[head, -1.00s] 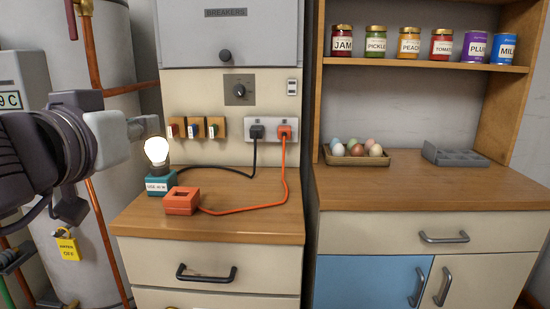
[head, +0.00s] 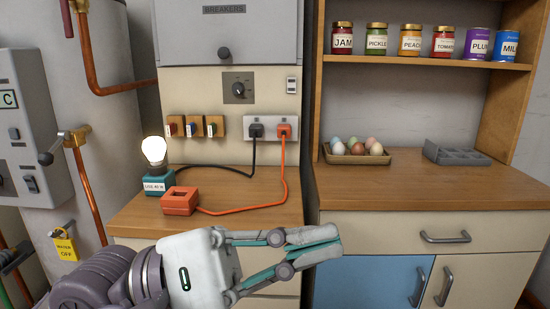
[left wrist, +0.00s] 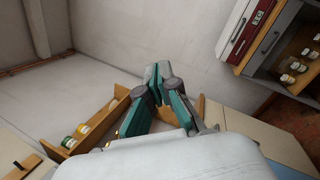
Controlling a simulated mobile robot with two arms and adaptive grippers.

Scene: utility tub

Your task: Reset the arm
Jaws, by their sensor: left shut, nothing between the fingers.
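My left gripper (head: 335,243) reaches in from the lower left of the head view, in front of the drawers below the left counter. Its teal and grey fingers are shut with nothing between them, pointing right. In the left wrist view the closed fingertips (left wrist: 158,82) show in the middle, with a pale wall behind and clear of any object. My right gripper is in neither view.
On the left counter (head: 240,190) are a lit bulb (head: 154,150) on a teal base and an orange block (head: 180,201) with a cord. An egg tray (head: 348,157) and grey rack (head: 455,153) sit on the right counter. A tank with copper pipes (head: 88,195) stands left.

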